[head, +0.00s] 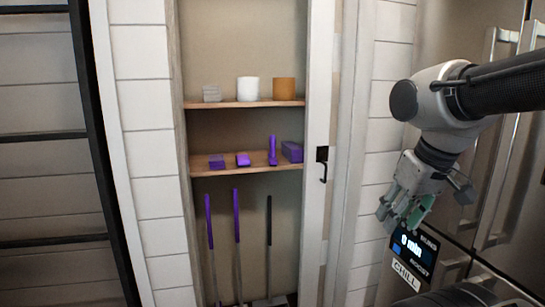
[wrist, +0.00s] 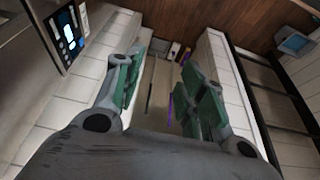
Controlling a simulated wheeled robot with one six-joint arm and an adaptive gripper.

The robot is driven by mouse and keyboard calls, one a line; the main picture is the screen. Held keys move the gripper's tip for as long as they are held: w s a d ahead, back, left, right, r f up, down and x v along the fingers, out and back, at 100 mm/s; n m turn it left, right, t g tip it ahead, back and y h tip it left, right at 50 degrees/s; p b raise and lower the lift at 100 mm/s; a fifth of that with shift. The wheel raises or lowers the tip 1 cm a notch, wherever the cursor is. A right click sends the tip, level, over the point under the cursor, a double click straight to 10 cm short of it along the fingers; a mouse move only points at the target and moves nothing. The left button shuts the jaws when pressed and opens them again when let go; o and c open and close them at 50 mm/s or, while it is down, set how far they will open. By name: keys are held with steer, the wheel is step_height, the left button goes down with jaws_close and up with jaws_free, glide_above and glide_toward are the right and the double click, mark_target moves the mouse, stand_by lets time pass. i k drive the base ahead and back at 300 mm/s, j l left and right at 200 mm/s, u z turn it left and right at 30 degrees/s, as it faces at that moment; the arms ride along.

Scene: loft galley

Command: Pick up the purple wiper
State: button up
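Several purple things are in the open closet. On its lower shelf (head: 205,170) lie a flat purple block (head: 217,162), a small purple piece (head: 242,159), an upright narrow purple piece (head: 272,150) and a larger purple block (head: 292,151). Two purple-handled poles (head: 209,222) (head: 237,215) stand below. I cannot tell for sure which is the wiper. My gripper (head: 404,212) is to the right of the closet, in front of the fridge, pointing down, apart from all of them. In the wrist view its green-padded fingers (wrist: 160,85) are spread with nothing between them.
The upper shelf (head: 225,104) holds a grey block (head: 211,93), a white cup (head: 248,89) and an orange-brown cup (head: 284,90). A black-handled pole (head: 269,222) stands below. The door frame (head: 320,80) with a black handle (head: 322,165) borders the closet. A dark ladder-like frame (head: 95,130) stands left.

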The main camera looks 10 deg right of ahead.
mark_target(272, 159)
steer(key=i+l, duration=0.15)
steer(key=i, duration=0.4)
steer(key=i+l, duration=0.15)
steer(key=i, duration=0.4)
